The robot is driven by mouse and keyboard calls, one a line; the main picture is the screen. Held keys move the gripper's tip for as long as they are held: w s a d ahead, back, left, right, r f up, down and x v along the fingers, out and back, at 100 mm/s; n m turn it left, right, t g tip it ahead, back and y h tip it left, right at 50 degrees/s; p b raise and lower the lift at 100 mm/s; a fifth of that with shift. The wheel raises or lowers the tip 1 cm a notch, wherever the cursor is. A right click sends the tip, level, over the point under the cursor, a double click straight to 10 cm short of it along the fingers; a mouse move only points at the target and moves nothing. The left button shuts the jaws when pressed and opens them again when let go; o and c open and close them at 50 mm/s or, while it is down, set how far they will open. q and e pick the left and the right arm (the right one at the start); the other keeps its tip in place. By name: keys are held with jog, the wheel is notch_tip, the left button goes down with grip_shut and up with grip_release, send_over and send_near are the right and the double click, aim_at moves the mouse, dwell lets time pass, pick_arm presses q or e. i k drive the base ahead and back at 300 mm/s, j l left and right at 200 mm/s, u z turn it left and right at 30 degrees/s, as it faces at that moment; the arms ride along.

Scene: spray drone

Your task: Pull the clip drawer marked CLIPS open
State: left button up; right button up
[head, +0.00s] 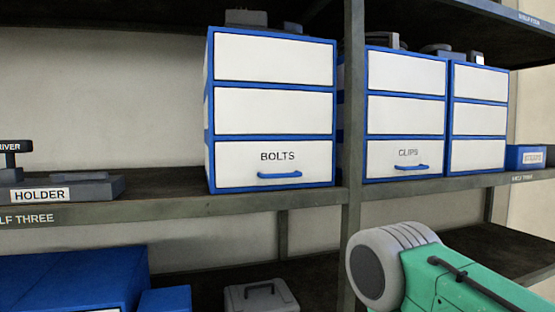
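The drawer marked CLIPS (408,153) is the bottom drawer of a blue and white three-drawer cabinet on the middle shelf, right of the upright post. Its white front looks flush with the cabinet, so it is shut. A blue bar handle (411,167) sits low on that front, below the label. The left edge of this cabinet is partly hidden behind the post. Neither of my grippers is in view, and nothing is touching the drawer.
A similar cabinet with a BOLTS drawer (277,164) stands left of the post (352,110). Another cabinet (478,115) adjoins on the right. A grey and green body (440,275) fills the lower right foreground. A HOLDER block (65,190) sits far left.

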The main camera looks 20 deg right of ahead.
aim_at(405, 158)
jog(key=z, duration=1.35)
